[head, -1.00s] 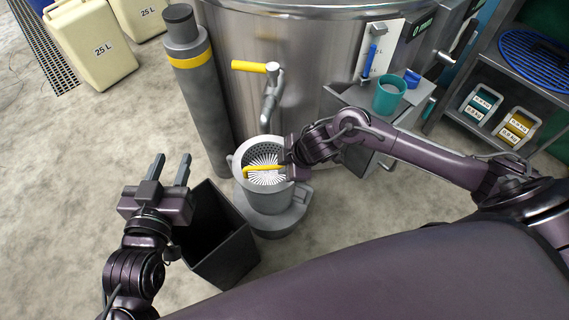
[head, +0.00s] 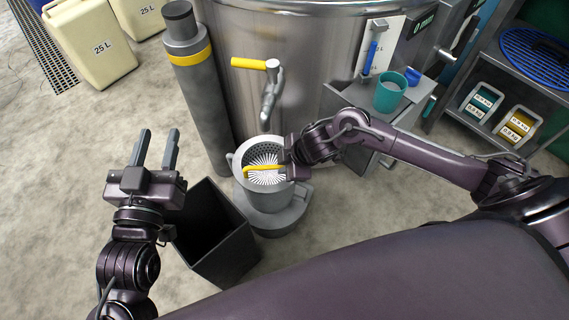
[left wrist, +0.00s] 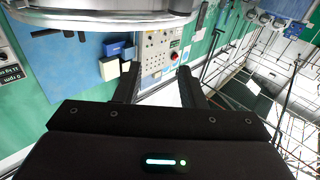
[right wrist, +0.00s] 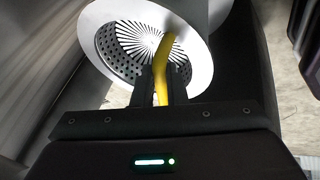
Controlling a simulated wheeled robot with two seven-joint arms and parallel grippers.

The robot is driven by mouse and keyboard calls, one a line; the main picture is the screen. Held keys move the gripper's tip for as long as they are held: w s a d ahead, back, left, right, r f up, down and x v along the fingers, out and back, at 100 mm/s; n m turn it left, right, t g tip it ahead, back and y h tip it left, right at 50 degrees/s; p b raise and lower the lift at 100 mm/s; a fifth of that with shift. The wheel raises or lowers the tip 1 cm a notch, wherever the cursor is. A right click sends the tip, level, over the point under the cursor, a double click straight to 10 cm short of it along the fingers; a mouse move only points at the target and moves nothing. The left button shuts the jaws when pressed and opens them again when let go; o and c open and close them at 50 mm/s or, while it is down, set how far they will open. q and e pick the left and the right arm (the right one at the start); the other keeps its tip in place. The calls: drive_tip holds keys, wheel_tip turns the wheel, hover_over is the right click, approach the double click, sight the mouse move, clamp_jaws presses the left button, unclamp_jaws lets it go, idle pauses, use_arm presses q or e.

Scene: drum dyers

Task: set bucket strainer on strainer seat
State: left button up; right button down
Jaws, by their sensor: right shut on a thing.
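The bucket strainer (head: 256,161) is a round perforated metal basket with a white slotted bottom and a yellow handle (head: 262,169). It sits in the mouth of a grey cylindrical vessel (head: 272,201) below the drum's tap. Whether it rests fully on a seat there is hidden. My right gripper (head: 290,171) is at the vessel's right rim, shut on the yellow handle. The right wrist view shows the handle (right wrist: 161,85) between its fingers and the strainer (right wrist: 120,56) beyond. My left gripper (head: 157,150) is open and empty, left of the vessel above the floor.
A large steel drum (head: 320,75) stands behind, with a yellow-handled tap (head: 268,85) above the strainer. A black bin (head: 215,235) stands left of the vessel. A grey post (head: 196,90) is behind it. A teal cup (head: 389,92) stands on a side shelf.

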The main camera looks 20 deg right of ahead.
drive_tip(key=c, duration=1.5)
unclamp_jaws()
use_arm(q)
drive_tip(key=shift+f, duration=0.2)
use_arm(e)
drive_tip(key=shift+o, duration=0.6)
use_arm(q)
drive_tip(key=shift+s, duration=0.1)
drive_tip(key=shift+f, duration=0.2)
use_arm(e)
drive_tip(key=shift+r, duration=0.1)
